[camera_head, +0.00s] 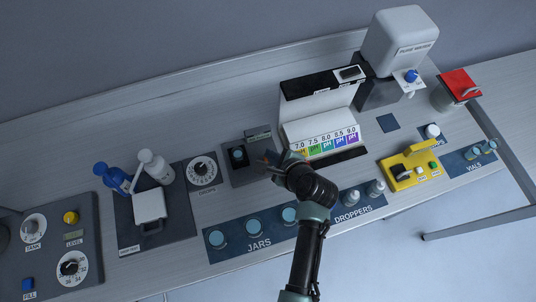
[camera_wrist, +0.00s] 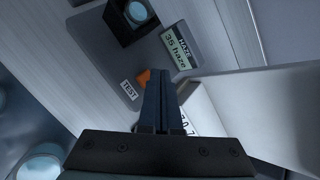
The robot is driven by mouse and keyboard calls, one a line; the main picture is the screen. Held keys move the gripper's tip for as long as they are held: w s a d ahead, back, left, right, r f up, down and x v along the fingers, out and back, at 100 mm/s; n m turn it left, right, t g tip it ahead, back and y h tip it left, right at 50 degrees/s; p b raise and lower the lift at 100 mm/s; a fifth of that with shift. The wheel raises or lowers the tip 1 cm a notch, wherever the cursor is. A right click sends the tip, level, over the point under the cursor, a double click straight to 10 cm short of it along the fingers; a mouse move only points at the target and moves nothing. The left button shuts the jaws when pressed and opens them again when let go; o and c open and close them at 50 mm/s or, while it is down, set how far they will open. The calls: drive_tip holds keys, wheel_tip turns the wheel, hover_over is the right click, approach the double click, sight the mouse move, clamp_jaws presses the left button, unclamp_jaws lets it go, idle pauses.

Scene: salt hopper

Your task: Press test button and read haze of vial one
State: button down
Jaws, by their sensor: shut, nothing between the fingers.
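The haze meter (camera_head: 241,177) is a dark grey panel left of the pH chart. Its black well (camera_wrist: 128,20) holds a round, pale blue-topped thing (camera_wrist: 137,11) that looks like a vial; I cannot tell its number. The display (camera_wrist: 178,46), labelled HAZE, seems to read "35 haze", though the first digits are small. The orange test button (camera_wrist: 144,76) sits beside the TEST label (camera_wrist: 130,90), partly hidden by my fingers. My gripper (camera_head: 271,163) is shut and empty. Its fingertips (camera_wrist: 159,73) are at the button's right edge; I cannot tell whether they touch it.
The pH chart stand (camera_head: 320,140) is close to the right of my gripper. Jars (camera_head: 254,226) and droppers (camera_head: 352,196) stand in front. A vials tray (camera_head: 460,168) lies at the far right, beyond a yellow device (camera_head: 405,178). A drops dial (camera_head: 202,170) is to the left.

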wheel_tip(320, 180, up, 5)
drive_tip(key=p, duration=0.5)
idle(0.5)
idle(0.5)
